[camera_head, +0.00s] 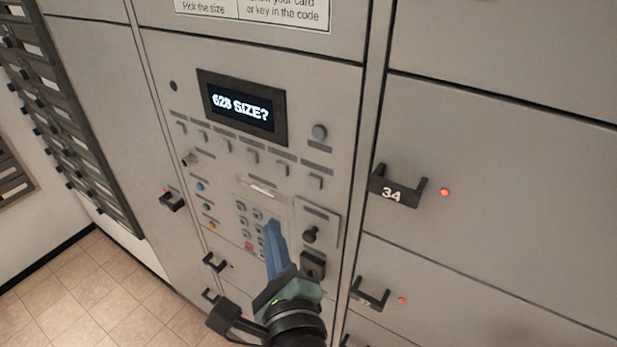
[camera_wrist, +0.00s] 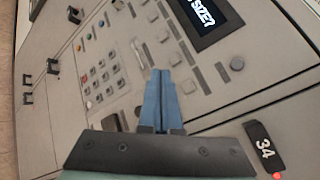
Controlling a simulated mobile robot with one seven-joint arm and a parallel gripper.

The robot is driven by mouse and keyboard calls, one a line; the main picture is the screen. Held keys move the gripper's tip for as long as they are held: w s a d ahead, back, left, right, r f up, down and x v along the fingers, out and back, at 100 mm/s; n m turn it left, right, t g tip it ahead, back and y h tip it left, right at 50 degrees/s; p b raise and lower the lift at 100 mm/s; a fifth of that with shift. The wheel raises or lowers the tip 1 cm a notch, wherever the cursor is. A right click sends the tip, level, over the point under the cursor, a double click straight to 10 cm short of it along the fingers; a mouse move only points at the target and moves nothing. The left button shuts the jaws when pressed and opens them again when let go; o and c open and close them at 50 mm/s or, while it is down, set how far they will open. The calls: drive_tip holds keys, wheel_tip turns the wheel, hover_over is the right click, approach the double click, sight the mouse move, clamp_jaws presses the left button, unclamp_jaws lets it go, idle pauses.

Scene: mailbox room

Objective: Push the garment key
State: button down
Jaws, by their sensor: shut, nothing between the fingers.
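The control panel (camera_head: 330,110) has a lit display (camera_head: 242,108) whose text ends in "SIZE?". Below it runs a slanting row of small grey keys (camera_head: 254,157) with dark label strips, too small to read. I cannot tell which one is the garment key. The display also shows in the wrist view (camera_wrist: 204,18), with keys (camera_wrist: 187,87) beside my fingers. My gripper (camera_head: 268,224) has blue fingers, shut and empty. In the head view its tips overlap the right side of the number keypad (camera_head: 244,222), below the key row. Contact with the panel cannot be told.
A locker door with handle 34 (camera_head: 397,190) and a red light stands right of the panel. Another handle (camera_head: 370,294) juts out below it. A black knob (camera_head: 312,234) sits right of my fingers. Dark mailboxes (camera_head: 62,120) line the left, above open tiled floor (camera_head: 95,290).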

drive_tip(key=shift+w, duration=0.15)
drive_tip(key=b, duration=0.3)
approach(305, 179)
drive_tip(key=w+a, duration=0.2)
drive_tip(key=a, duration=0.1)
drive_tip(key=shift+w+d+f, duration=0.1)
drive_tip(key=shift+w+d, duration=0.5)
drive_tip(key=shift+w, duration=0.25)
idle(1.2)
drive_tip(key=shift+w+d, duration=0.25)
drive_tip(key=shift+w, duration=0.1)
drive_tip(key=shift+w+d, duration=0.25)
drive_tip(key=shift+w, duration=0.05)
idle(0.7)
drive_tip(key=shift+s+p, duration=0.1)
drive_tip(key=shift+p, duration=0.25)
drive_tip(key=shift+s+a+p, duration=0.5)
drive_tip(key=shift+s, duration=0.1)
